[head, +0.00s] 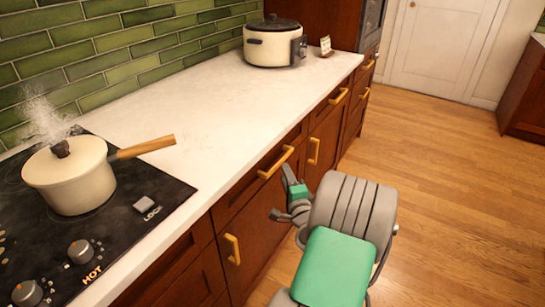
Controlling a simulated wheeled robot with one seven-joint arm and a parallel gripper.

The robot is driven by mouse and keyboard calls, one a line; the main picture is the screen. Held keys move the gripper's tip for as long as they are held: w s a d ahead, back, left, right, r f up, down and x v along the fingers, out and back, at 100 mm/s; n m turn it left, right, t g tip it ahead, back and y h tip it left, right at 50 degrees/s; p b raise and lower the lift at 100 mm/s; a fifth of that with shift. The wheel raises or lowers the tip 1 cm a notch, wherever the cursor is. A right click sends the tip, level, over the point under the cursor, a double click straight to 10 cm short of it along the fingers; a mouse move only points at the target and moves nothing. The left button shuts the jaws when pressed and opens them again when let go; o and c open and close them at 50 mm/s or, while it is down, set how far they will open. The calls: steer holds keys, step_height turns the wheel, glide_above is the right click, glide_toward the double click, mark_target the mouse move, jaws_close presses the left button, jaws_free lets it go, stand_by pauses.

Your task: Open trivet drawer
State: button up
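A dark red-brown wooden drawer front (245,187) with a yellow bar handle (276,163) is just under the counter, near the middle of the head view. It appears closed. My gripper (280,194) is in front of the cabinets, a little below and to the right of this handle. Its two fingers are spread apart with nothing seen between them. The upper finger is close to the handle's right end; I cannot tell if it touches. No label shows which drawer is the trivet drawer, and no trivet is in view.
A steaming white pot (72,177) with its wooden handle stands on the black stove (140,240). A second drawer handle (339,97) and cabinet door handles (314,151) run along the cabinets. A rice cooker (273,43) stands on the far counter. The wooden floor (440,180) at right is clear.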

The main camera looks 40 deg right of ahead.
mark_target(280, 160)
steer(key=p+x, duration=0.1)
steer(key=x, duration=0.6)
steer(key=shift+w+d, duration=0.1)
steer(key=shift+w, duration=0.05)
steer(key=shift+c, duration=0.4)
jaws_close()
stand_by(0.7)
